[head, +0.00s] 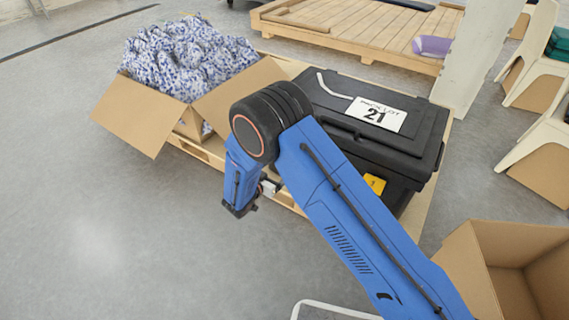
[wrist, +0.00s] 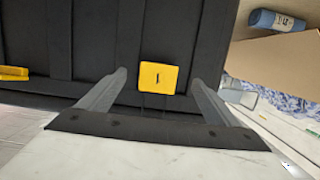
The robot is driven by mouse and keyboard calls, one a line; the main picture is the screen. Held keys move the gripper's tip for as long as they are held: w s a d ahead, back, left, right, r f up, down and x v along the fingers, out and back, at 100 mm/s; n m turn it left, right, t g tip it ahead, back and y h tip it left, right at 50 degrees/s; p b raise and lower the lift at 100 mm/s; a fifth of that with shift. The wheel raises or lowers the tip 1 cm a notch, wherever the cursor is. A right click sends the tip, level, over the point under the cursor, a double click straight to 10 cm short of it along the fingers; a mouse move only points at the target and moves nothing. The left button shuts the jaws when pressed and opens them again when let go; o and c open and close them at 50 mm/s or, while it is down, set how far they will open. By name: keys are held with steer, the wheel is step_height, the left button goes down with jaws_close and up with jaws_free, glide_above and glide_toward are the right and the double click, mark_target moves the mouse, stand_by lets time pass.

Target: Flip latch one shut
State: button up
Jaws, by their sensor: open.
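A black lidded case (head: 352,140) with a white "21" label (head: 377,114) stands on a wooden pallet. In the wrist view its dark ribbed wall (wrist: 95,40) fills the upper left. A yellow latch marked 1 (wrist: 158,77) shows face-on there, with two thin dark rods below it. My gripper (wrist: 159,78) is open, one finger on either side of this latch; whether they touch it I cannot tell. In the head view my blue arm hides latch one. A second yellow latch (head: 375,184) is on the case front; it also shows at the wrist view's left edge (wrist: 14,73).
An open cardboard box (head: 150,108) of blue-and-white crumpled material stands left of the case. Another open carton (head: 500,270) is at lower right. A blue cylinder (wrist: 276,21) shows in the wrist view. Grey floor (head: 110,240) at left is clear.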

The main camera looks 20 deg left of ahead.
steer(key=v, duration=0.9)
steer(key=shift+s, duration=0.25)
steer(key=shift+a, duration=0.15)
steer(key=d+r+g+h, duration=0.1)
steer(key=d+r+g, duration=0.2)
steer(key=d+r, duration=0.75)
steer(key=w+d+r+m+g+h, duration=0.15)
steer(key=d+r+g, duration=0.35)
steer(key=d, duration=1)
steer(key=d+r+g+h, duration=0.2)
steer(key=d+r, duration=0.8)
steer(key=d, duration=0.2)
steer(key=s+d+r+n+g+y, duration=0.2)
steer(key=s+d+r+g+y, duration=0.3)
steer(key=s+d, duration=0.8)
steer(key=s+d+r+n+t+y, duration=0.1)
steer(key=s+d+r+t+y, duration=0.1)
steer(key=s, duration=0.5)
steer(key=s+d+r+n+t+y, duration=0.2)
steer(key=s+t, duration=0.1)
steer(key=s, duration=0.5)
steer(key=shift+d+r, duration=0.15)
steer(key=shift+r, duration=0.2)
